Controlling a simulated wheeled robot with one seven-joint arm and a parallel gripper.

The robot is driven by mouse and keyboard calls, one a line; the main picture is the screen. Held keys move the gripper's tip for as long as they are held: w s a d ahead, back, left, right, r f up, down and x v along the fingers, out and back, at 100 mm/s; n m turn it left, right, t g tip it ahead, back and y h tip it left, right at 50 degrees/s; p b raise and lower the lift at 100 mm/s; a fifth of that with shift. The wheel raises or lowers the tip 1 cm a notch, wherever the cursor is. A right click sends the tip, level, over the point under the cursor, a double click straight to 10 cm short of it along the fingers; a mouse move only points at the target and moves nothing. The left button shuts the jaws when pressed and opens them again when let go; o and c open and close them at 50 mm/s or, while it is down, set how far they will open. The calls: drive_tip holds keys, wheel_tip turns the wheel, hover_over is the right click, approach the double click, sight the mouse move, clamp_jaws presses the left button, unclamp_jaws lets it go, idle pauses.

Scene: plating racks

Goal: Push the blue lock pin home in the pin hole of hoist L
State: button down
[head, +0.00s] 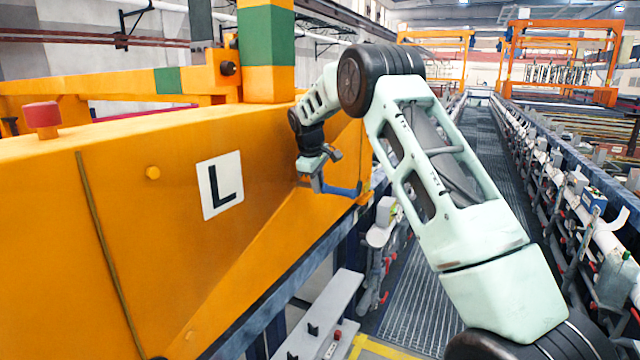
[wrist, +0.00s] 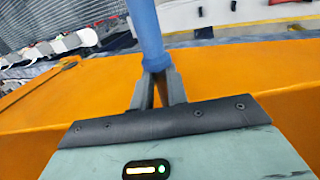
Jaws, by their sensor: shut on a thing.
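The blue lock pin (head: 343,190) sticks out to the right from my gripper (head: 319,182), in front of the orange side of hoist L (head: 130,250). In the wrist view the blue pin (wrist: 147,35) runs up and away from between the two dark fingers (wrist: 158,88), which are shut on it. Hoist L's orange surface (wrist: 235,75) lies behind the fingers there. The pin's far end is out of the wrist frame. I cannot make out the pin hole in either view, nor whether the pin touches the hoist.
A white plate marked L (head: 220,185) is on the hoist's side, left of my gripper. A red button (head: 42,118) stands on top of the hoist. A grated walkway (head: 425,300) runs below, with a rail of tank fittings (head: 565,190) on the right.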

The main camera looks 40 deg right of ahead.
sight(309, 185)
drive_tip(key=shift+w+a+r, duration=0.1)
drive_tip(key=shift+w+a, duration=0.2)
drive_tip(key=shift+w, duration=0.4)
drive_tip(key=shift+w+a, duration=0.25)
drive_tip(key=shift+w, duration=0.4)
drive_tip(key=c, duration=1.3)
unclamp_jaws()
drive_tip(key=shift+a+r, duration=0.1)
drive_tip(key=shift+r, duration=0.05)
drive_tip(key=b+v, duration=0.4)
drive_tip(key=v, duration=1.3)
drive_tip(key=shift+s, duration=0.1)
